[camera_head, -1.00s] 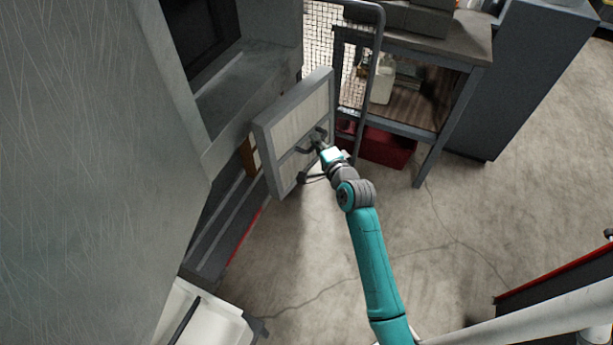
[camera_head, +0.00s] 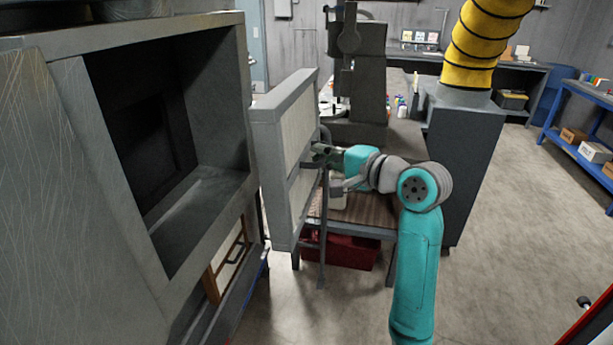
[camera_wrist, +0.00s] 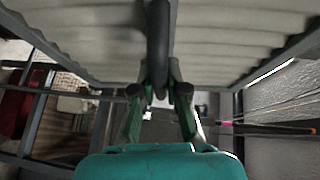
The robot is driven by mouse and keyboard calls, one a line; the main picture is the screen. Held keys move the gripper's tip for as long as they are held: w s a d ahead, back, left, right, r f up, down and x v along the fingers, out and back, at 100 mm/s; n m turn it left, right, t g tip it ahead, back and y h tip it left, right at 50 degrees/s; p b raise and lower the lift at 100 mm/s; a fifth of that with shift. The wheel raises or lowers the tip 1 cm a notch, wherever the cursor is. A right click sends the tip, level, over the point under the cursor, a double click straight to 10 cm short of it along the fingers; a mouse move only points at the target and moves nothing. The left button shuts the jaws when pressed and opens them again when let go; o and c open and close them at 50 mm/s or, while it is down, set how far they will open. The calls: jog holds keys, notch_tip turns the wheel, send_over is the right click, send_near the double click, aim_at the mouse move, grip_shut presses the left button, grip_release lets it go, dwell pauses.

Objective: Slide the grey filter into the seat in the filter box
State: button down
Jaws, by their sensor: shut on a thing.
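The grey filter (camera_head: 272,184) is a framed panel with a pale pleated face, held upright in the air in the head view. My gripper (camera_head: 318,154) is shut on the filter's dark handle on its right face. In the wrist view the handle (camera_wrist: 158,45) runs between my gripper's fingers (camera_wrist: 160,92), with the pleated face (camera_wrist: 230,35) above. The filter box (camera_head: 205,130) stands open at left, its dark rectangular opening facing the filter. The filter is outside the opening, to its right. The seat inside is in shadow and I cannot make it out.
A wooden-framed panel (camera_head: 228,262) sits below the opening. A table with a brown top (camera_head: 352,208) stands behind my gripper, a red bin (camera_head: 345,252) under it. A grey cabinet (camera_head: 462,150) with a yellow hose (camera_head: 487,40) stands behind.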

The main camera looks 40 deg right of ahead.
jog(key=shift+s+r, duration=0.35)
jog(key=shift+r, duration=0.1)
jog(key=shift+w+a+r, duration=0.1)
jog(key=shift+a+r, duration=0.05)
jog(key=shift+a, duration=0.15)
jog(key=w+a, duration=2.4)
jog(key=w, duration=0.2)
jog(key=shift+w+f, duration=0.2)
jog(key=shift+f, duration=0.2)
dwell(0.3)
jog(key=shift+w+a, duration=0.1)
jog(key=shift+a, duration=0.05)
dwell(0.8)
dwell(0.9)
dwell(1.0)
jog(key=shift+f, duration=0.25)
